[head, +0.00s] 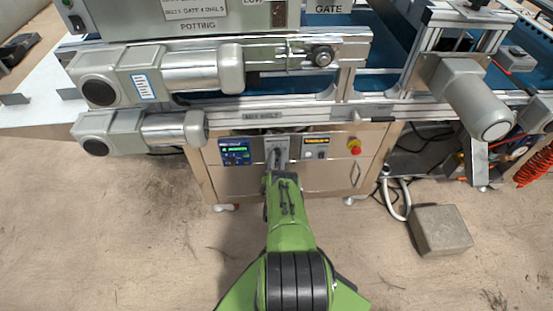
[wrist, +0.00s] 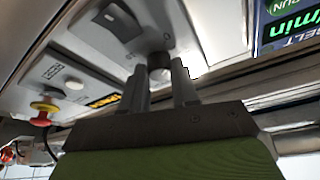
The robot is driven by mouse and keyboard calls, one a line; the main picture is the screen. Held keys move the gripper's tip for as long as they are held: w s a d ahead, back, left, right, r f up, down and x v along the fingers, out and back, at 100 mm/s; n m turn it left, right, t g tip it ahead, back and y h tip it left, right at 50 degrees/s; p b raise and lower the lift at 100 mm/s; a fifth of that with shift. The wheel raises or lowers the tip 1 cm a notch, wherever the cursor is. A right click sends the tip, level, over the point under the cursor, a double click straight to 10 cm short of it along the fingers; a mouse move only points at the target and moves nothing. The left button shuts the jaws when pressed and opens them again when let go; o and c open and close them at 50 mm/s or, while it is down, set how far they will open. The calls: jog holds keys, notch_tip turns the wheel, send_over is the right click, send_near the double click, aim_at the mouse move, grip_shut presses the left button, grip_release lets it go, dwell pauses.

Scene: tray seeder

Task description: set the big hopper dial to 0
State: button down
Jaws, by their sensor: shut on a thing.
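My gripper (head: 277,160) is at the grey middle plate of the control panel under the machine's belt. In the wrist view its two fingers (wrist: 160,74) stand on either side of a small dark round knob (wrist: 158,59) and are shut on it. The fingers hide part of the knob, and I cannot read its pointer or scale. I see no label naming it the big hopper dial. A grey box (head: 190,38) with a "POTTING" label stands at the top of the head view; its upper part is cut off.
A blue belt display (head: 235,152) is left of my gripper in the head view. An orange-lit display (head: 316,141) and a red emergency stop (head: 354,146) are to the right. Grey motors (head: 140,134) stick out at upper left. A grey block (head: 440,230) lies on the floor.

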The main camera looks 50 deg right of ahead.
jog(key=shift+s+f+n+t+y, duration=0.1)
jog(key=shift+n+t+y, duration=0.25)
jog(key=shift+n, duration=0.6)
jog(key=shift+n+t+y, duration=0.15)
jog(key=shift+n+t, duration=0.4)
jog(key=shift+n, duration=0.7)
jog(key=c, duration=0.9)
grip_release()
jog(key=shift+o, duration=0.2)
